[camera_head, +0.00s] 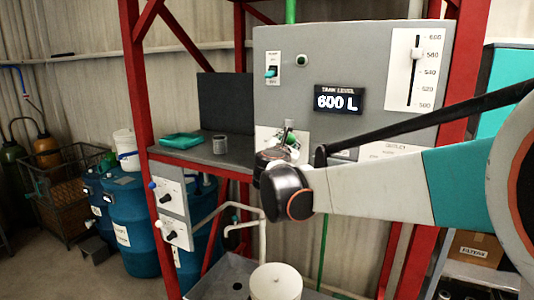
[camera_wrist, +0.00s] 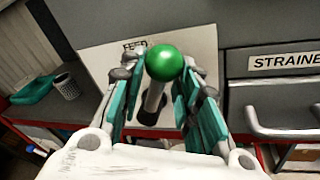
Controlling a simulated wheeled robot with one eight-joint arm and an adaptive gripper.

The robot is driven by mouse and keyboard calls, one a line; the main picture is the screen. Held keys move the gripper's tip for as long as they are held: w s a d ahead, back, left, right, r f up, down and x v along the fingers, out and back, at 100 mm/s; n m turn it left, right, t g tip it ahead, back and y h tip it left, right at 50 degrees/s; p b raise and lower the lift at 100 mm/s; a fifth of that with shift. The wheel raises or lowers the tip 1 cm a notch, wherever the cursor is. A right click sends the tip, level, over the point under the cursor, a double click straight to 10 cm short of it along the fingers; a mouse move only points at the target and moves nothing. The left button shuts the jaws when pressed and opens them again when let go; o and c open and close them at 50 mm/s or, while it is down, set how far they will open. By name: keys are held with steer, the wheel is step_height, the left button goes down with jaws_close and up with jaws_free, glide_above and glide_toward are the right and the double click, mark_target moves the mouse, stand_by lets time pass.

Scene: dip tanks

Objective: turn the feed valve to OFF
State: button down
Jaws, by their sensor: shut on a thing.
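The valve lever (camera_wrist: 154,98), a grey stem with a green ball knob (camera_wrist: 165,62) on top, stands out from a pale plate (camera_wrist: 205,48) on the grey panel. A small label (camera_wrist: 134,45) at the plate's top edge is too small to read. In the head view my gripper (camera_head: 285,143) is at the same plate (camera_head: 265,133), and my wrist hides most of the lever. Which marked position the lever points to cannot be told.
A strainer drawer (camera_wrist: 285,95) with a bar handle is right of the lever. A grey cup (camera_head: 220,144) and teal cloth (camera_head: 181,140) lie on the left shelf.

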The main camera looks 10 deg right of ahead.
steer(key=w+a+n+g, duration=0.1)
steer(key=a+n, duration=0.1)
steer(key=n, duration=0.1)
steer(key=w+a+n+g+h+b, duration=0.1)
steer(key=a+n, duration=0.1)
steer(key=n, duration=0.1)
steer(key=w+a+n+g+b, duration=0.1)
steer(key=w+n, duration=0.1)
steer(key=n, duration=0.1)
steer(key=shift+w+a+n+h, duration=0.1)
steer(key=shift+a+n+h, duration=0.2)
steer(key=shift+a+h, duration=0.1)
steer(key=shift+w+a+f+n+g+h+b, duration=0.2)
steer(key=shift+a+f+n+g, duration=0.1)
steer(key=shift+n, duration=0.25)
steer(key=shift+w+a+f+n+g+h+b, duration=0.1)
steer(key=shift+w+a+f+n+g+b, duration=0.15)
steer(key=shift+n, duration=0.3)
steer(key=c, duration=1.2)
jaws_free()
steer(key=shift+a, duration=0.1)
steer(key=shift+r, duration=0.1)
